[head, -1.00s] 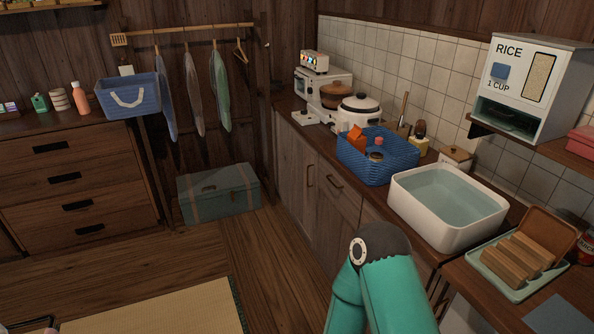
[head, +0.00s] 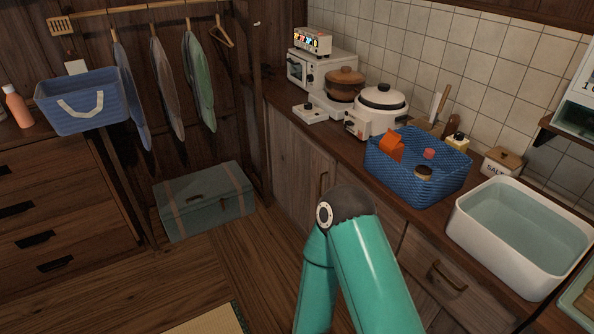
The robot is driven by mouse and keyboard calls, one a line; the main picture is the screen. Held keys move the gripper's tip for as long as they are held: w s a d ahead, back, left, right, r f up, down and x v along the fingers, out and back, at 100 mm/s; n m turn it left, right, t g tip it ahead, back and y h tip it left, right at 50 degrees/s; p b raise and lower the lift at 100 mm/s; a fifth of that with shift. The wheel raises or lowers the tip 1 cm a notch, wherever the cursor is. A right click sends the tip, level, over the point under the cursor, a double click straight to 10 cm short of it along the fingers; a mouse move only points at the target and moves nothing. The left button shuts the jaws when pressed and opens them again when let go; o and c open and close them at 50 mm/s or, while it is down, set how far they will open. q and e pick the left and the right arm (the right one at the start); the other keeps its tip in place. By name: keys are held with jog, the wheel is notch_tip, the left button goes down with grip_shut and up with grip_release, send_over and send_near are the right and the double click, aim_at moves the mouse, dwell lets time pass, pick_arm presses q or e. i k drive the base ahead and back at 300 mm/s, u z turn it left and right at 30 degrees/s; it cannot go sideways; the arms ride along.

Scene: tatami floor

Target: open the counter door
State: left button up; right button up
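The wooden counter (head: 345,146) runs from the back middle toward the lower right. Its front holds a wooden door (head: 292,160) at the far end, which looks shut. A slim upright handle (head: 323,184) sits near that door's right edge. A drawer front with a bow handle (head: 447,277) is further right. One of my teal arms rises from the bottom in front of the counter, its dark elbow joint covering part of the front just right of the door handle. Neither gripper is in view.
A blue basket (head: 400,186) with small items, a white water-filled basin (head: 475,233), a white pot (head: 381,115) and an oven (head: 300,70) stand on the counter. A trunk (head: 205,203) lies left of the door. Wooden floor (head: 245,260) before the door is clear.

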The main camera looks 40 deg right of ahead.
aim_at(313, 171)
jog(key=i, duration=2.45)
jog(key=z, duration=1.4)
jog(key=k, duration=0.5)
jog(key=z, duration=0.25)
jog(key=i, duration=0.5)
jog(key=u, duration=0.1)
